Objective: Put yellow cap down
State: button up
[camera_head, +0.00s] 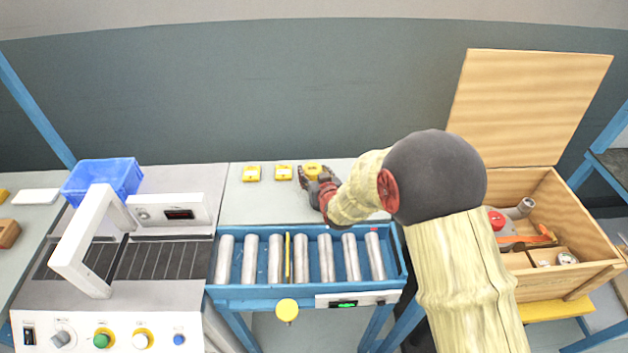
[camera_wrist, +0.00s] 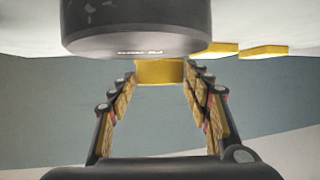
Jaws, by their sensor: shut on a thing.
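My gripper (camera_head: 308,174) is at the grey bench top (camera_head: 240,202) behind the roller tray, shut on a yellow cap (camera_head: 313,167). In the wrist view the yellow cap (camera_wrist: 160,72) sits between the far ends of my two fingers (camera_wrist: 160,85), partly hidden by a dark round body above it. I cannot tell whether the cap touches the bench. Two more yellow pieces, a left one (camera_head: 251,173) and a middle one (camera_head: 283,172), lie on the bench left of the held cap. They also show in the wrist view (camera_wrist: 263,51).
A blue tray of metal rollers (camera_head: 262,292) stands in front of the bench. At left is a machine with a white arch (camera_head: 80,245) and a blue bin (camera_head: 103,180). An open wooden crate (camera_head: 575,281) with parts stands at right. Bench left of the yellow pieces is clear.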

jog(key=shift+s+f+b, duration=0.1)
jog(key=shift+f+b, duration=0.2)
jog(key=shift+f, duration=0.85)
jog(key=shift+f, duration=0.2)
jog(key=o, duration=0.9)
jog(key=shift+r, duration=0.25)
jog(key=p+v, duration=0.3)
jog(key=v, duration=0.9)
